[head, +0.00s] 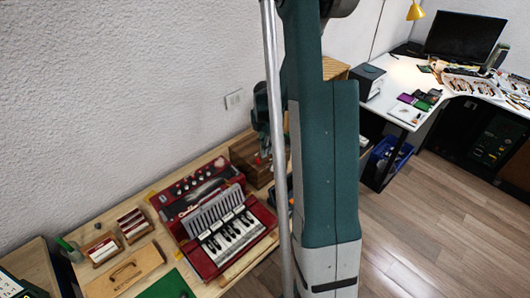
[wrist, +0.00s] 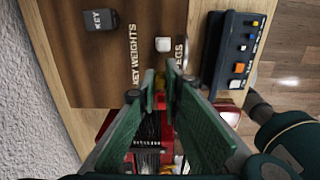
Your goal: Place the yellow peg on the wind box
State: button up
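The fingertips are over the near edge of a brown wooden board lettered KEY WEIGHTS and PEGS (wrist: 75,62). No label reads wind box. The red accordion-like instrument (head: 181,214) with its white keys is on the table at lower left; I cannot tell which part is the wind box.
A dark grey block (wrist: 100,19) and a white cube (wrist: 163,44) sit on the board. A black tray (wrist: 221,58) with several small coloured pieces lies to its right. A wooden box (head: 127,274) and small card trays (head: 103,248) stand left of the instrument. The wall is close behind.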

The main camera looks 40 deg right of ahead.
jog(key=shift+f, duration=0.8)
jog(key=shift+f, duration=0.15)
jog(key=o, duration=0.6)
jog(key=shift+o, duration=0.2)
jog(key=shift+r, duration=0.2)
notch_tip(320, 180, up, 12)
dwell(0.8)
jog(key=shift+a, duration=0.1)
